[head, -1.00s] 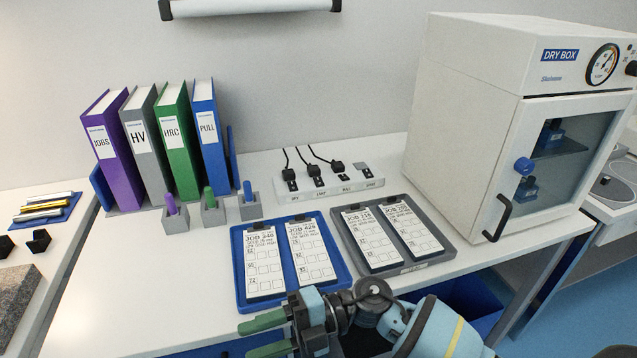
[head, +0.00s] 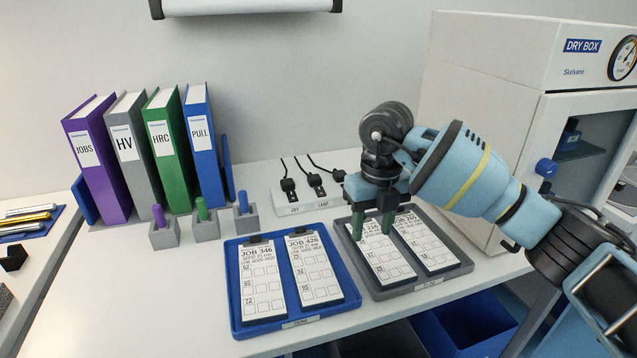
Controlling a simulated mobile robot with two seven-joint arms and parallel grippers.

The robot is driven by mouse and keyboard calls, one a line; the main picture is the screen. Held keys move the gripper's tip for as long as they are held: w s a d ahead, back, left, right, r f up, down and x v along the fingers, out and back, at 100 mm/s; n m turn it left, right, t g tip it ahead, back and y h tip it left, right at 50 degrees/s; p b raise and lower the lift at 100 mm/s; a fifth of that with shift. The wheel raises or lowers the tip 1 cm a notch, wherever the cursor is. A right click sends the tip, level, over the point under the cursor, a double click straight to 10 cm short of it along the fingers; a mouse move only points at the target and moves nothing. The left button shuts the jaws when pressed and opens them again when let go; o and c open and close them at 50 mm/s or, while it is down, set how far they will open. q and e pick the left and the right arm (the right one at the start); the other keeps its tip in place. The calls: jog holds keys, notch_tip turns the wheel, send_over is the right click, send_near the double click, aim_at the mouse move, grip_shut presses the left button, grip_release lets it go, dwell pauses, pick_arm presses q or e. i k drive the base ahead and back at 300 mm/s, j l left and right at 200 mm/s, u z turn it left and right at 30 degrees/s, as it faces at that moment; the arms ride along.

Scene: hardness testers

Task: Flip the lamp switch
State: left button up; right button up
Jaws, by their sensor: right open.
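The white power strip (head: 285,209) lies at the back of the bench, with several black plugs and cords in its left part. The label LAMP (head: 322,205) reads on its front face beside another label. The small lamp switch near this label is too small to read its position. My right gripper (head: 372,229) points down with its two green fingers apart and empty. It is in front and to the right of the strip, over the grey tray, and its body hides the strip's right end. My left gripper is not in view.
A blue tray (head: 238,327) and a grey tray (head: 458,268) hold job cards at the front. Three small holders (head: 206,229) and several binders (head: 172,150) stand at left. The dry box (head: 490,90) stands at right, behind my right arm.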

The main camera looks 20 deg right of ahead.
aim_at(320, 192)
jog(key=i, duration=0.9)
